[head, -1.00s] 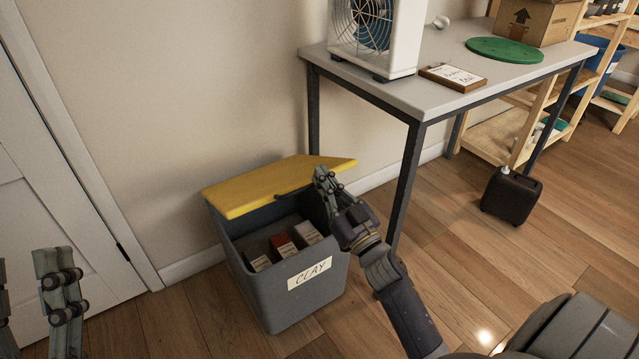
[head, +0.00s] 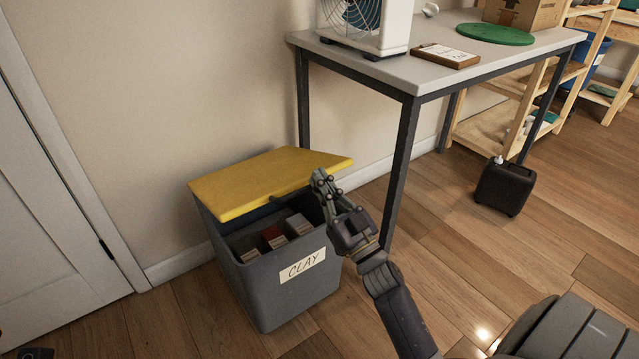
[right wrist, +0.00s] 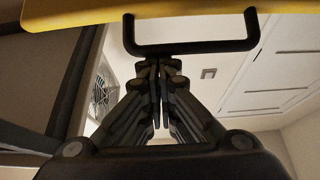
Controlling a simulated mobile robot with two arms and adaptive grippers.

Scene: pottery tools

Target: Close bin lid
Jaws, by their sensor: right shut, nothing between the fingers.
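The grey clay bin (head: 262,290) stands on the floor by the wall, with a "CLAY" label on its front. Its yellow lid (head: 255,182) is partly open, slanting above the bin, with a gap at the front showing several boxes inside. My right gripper (head: 318,178) is shut and empty at the lid's right front edge. In the right wrist view, the lid (right wrist: 80,12) and its black handle (right wrist: 190,48) are just above the shut fingertips (right wrist: 158,64); I cannot tell if they touch. Only a bit of my left gripper (head: 36,353) shows at the bottom left.
A grey table (head: 400,75) with dark legs stands right of the bin, one leg close behind my right gripper. A black canister (head: 503,187) stands on the floor farther right. A white door (head: 50,230) is at left. Floor in front of the bin is clear.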

